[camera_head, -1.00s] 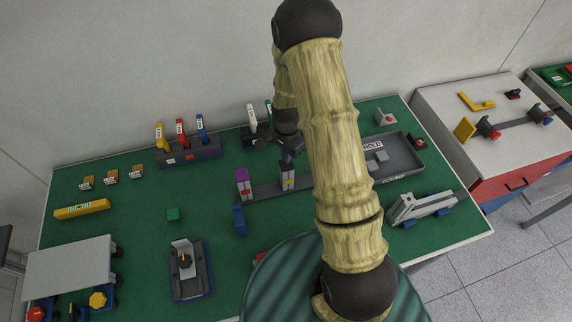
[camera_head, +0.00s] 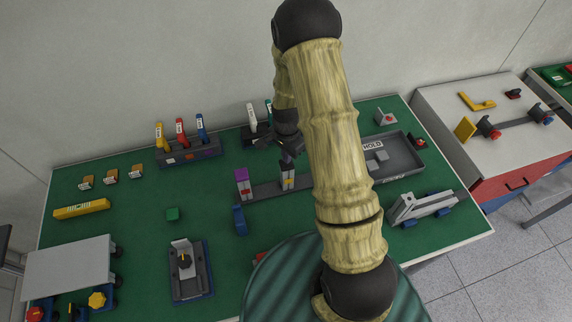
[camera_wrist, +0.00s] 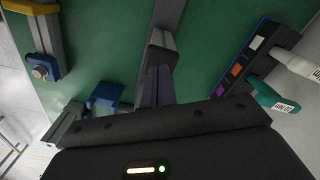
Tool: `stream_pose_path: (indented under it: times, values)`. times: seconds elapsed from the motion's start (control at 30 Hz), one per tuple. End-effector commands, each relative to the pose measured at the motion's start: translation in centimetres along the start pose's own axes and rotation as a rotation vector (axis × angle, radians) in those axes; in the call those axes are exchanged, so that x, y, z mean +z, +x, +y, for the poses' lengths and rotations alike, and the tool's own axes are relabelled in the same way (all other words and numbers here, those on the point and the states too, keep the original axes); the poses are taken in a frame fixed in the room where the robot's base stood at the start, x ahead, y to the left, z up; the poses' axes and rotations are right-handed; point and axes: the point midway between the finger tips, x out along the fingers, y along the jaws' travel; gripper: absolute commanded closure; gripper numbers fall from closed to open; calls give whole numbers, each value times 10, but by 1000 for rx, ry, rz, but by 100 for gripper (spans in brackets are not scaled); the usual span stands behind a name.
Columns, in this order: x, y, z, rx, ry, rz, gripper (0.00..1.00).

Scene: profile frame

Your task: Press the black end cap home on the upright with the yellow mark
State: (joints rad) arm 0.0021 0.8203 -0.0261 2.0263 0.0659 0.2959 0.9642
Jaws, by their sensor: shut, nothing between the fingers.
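The upright with the yellow mark (camera_head: 288,181) stands on the grey rail of the frame in the head view. Its top is dark; I cannot clearly separate the black end cap from my gripper there. My gripper (camera_head: 290,158) is shut and empty, pointing down directly over this upright's top. Whether it touches the cap, and how far the cap sits in, is too small to tell. In the wrist view, the dark gripper body covers the bottom, and the grey rail (camera_wrist: 167,14) runs up from the middle.
A second upright with a purple top (camera_head: 241,175) stands to the left on the rail. A blue bracket (camera_head: 239,220) lies in front. A rack with coloured handles (camera_head: 188,152) stands behind left; a grey HOLD tray (camera_head: 398,163) lies right.

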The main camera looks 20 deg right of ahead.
Motion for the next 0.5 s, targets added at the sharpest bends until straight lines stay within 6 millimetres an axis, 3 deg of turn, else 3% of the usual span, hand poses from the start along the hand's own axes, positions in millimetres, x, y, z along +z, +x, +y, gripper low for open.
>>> stream_pose_path:
  times: [0.5]
  values:
    - [0,7,0,0,0,0,100]
